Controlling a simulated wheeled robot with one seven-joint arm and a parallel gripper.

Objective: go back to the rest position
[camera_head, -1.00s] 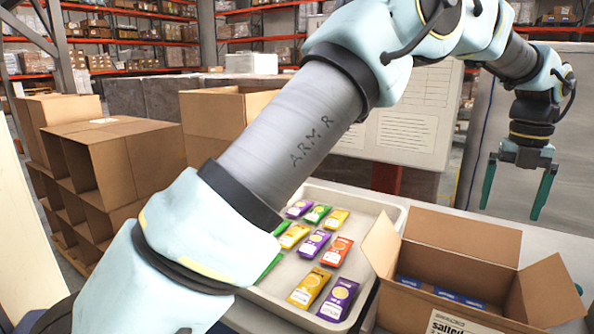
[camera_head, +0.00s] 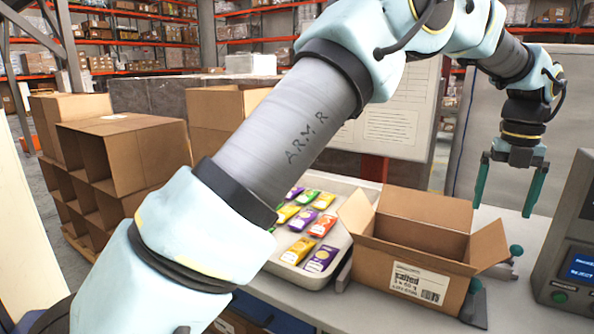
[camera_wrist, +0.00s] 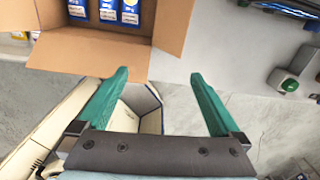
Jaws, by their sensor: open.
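My gripper (camera_head: 508,185) hangs at the right in the head view, its two green fingers pointing down, spread and empty. It is raised above the table, to the right of the open cardboard box (camera_head: 400,262) labelled "salted". In the wrist view the gripper (camera_wrist: 158,85) is open, with nothing between the fingers. The box (camera_wrist: 95,55) shows at the upper left there, with several blue packets (camera_wrist: 107,10) inside.
A pale tray (camera_head: 345,188) with several colourful packets lies left of the box, partly hidden by my arm. A grey weigher with a screen (camera_head: 575,265) stands at the right edge. Stacked cartons (camera_head: 125,160) stand at the left. A white board (camera_head: 395,115) stands behind.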

